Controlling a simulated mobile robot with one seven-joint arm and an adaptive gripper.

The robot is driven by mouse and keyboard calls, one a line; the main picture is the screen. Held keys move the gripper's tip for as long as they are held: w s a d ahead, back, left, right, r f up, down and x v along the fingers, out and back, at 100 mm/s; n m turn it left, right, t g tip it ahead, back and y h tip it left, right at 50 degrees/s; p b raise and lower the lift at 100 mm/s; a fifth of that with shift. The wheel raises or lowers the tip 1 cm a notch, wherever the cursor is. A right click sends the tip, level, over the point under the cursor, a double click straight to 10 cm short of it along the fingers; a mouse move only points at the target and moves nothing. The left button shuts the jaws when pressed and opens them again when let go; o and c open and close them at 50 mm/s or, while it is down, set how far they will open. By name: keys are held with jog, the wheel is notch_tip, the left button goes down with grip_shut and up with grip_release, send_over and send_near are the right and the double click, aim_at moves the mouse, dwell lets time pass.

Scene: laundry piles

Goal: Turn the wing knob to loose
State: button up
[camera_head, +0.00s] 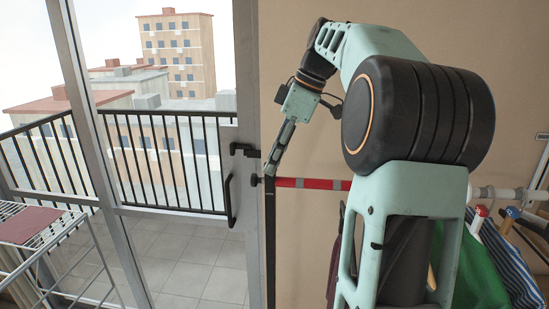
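A small dark knob (254,180) sticks out to the left at the end of a red bar with pale bands (310,184), beside the door edge. It is too small to make out wings or which way it is turned. My gripper (270,170) points down and left, with its tips just right of and slightly above the knob. I cannot tell whether the tips touch it. The fingers look close together from this side, and any gap between them is hidden.
A glass door (181,245) with a black handle (230,200) stands left of the gripper. A drying rack (45,245) with a maroon cloth (28,224) is at lower left. Clothes, including a green garment (482,270), hang at right. My arm hides part of the bar.

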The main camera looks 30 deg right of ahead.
jog(key=shift+c, duration=0.4)
grip_shut()
